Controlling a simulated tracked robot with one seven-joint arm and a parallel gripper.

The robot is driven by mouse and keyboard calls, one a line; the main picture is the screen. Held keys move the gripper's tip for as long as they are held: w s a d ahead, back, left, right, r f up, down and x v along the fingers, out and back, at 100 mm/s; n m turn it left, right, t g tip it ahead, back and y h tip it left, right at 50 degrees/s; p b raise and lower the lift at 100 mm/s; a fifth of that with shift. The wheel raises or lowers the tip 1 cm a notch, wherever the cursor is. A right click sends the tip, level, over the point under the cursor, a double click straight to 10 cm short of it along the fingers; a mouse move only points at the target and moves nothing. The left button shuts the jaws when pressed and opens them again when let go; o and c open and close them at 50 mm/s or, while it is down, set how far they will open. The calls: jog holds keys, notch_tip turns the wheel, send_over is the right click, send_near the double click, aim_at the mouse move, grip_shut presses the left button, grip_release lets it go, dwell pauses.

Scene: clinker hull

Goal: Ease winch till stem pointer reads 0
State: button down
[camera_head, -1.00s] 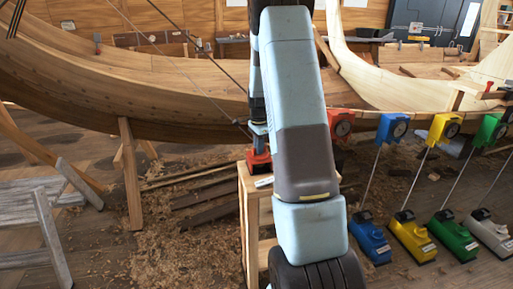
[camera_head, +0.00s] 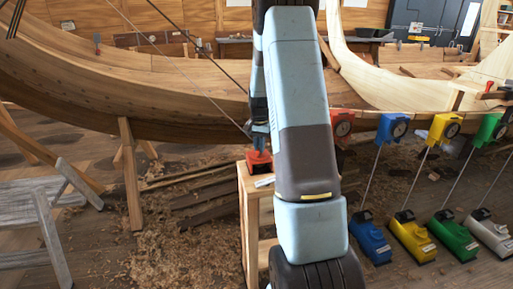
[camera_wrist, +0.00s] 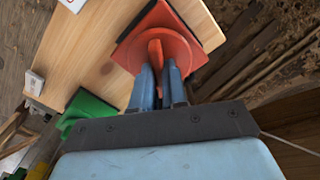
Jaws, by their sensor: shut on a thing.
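A red winch (camera_head: 258,161) sits on a wooden stand (camera_head: 256,196) in the head view, beside my forearm. My gripper (camera_wrist: 160,78) is shut on the red winch's upright handle (camera_wrist: 155,52), over the round red body (camera_wrist: 178,48) in the wrist view. A green device (camera_wrist: 90,108) is at the stand's edge on the left there.
Blue (camera_head: 368,240), yellow (camera_head: 411,238), green (camera_head: 453,237) and white (camera_head: 492,232) blocks stand on the floor at right, with rods up to the gauges. The wooden hull (camera_head: 180,100) crosses behind. A grey trestle (camera_head: 45,225) stands left. Shavings cover the floor between.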

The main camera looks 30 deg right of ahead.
jog(key=shift+w+a+r+n, duration=0.15)
jog(key=shift+w+n, duration=0.15)
jog(key=shift+n, duration=0.4)
jog(key=shift+a, duration=0.1)
jog(key=c, duration=1.2)
grip_release()
jog(key=shift+o, duration=0.2)
jog(key=shift+s, duration=0.1)
notch_tip(320, 180, up, 13)
jog(key=shift+r, duration=0.2)
